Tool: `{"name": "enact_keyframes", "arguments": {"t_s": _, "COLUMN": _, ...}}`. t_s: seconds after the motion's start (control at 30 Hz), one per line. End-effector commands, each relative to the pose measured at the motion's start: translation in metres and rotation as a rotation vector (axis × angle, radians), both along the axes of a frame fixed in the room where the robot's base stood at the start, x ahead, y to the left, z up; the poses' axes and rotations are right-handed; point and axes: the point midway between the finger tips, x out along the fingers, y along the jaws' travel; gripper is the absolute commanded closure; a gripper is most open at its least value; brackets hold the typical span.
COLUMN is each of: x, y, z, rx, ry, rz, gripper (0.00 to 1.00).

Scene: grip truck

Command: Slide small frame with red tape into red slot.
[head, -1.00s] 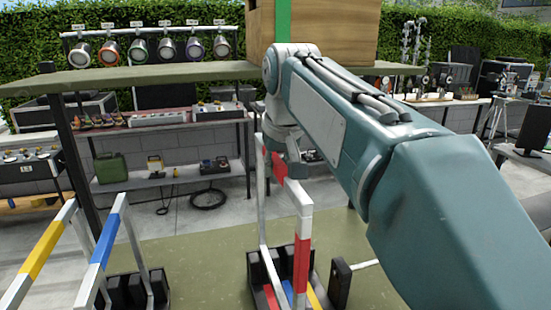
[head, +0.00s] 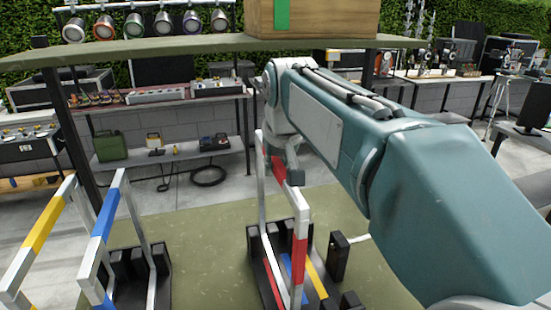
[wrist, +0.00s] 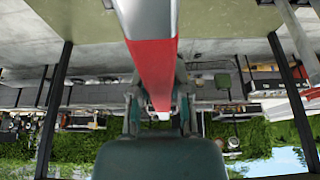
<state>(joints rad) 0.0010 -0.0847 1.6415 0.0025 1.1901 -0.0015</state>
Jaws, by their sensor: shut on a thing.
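My gripper (head: 283,168) is shut on the top bar of the small frame (head: 299,240), a white frame with red tape. The red-taped bar also fills the middle of the wrist view (wrist: 153,62), running between my fingers (wrist: 157,105). The frame hangs upright over a black slotted rack (head: 254,240) on the green floor. The red slot strip (head: 272,285) lies on the rack's left side, beside a blue and a yellow strip. The frame's legs overlap the rack in the picture. I cannot tell whether their lower ends are inside the red slot.
A yellow-taped frame (head: 42,228) and a blue-taped frame (head: 104,228) stand at the left by another black rack (head: 128,262). A black upright block (head: 337,257) stands right of the red slot's rack. A green shelf (head: 160,48) with lamps and a wooden box (head: 330,18) is behind.

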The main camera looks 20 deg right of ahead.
Motion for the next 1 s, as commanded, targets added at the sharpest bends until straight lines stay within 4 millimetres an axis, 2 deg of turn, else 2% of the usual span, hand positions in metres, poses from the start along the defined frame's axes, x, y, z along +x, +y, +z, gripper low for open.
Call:
{"name": "enact_keyframes", "arguments": {"t_s": 0.7, "x": 0.0, "y": 0.0, "z": -0.041, "rx": 0.0, "ry": 0.0, "rz": 0.0, "gripper": 1.0}}
{"name": "enact_keyframes", "arguments": {"t_s": 1.0, "x": 0.0, "y": 0.0, "z": -0.048, "rx": 0.0, "ry": -0.001, "rz": 0.0, "gripper": 1.0}}
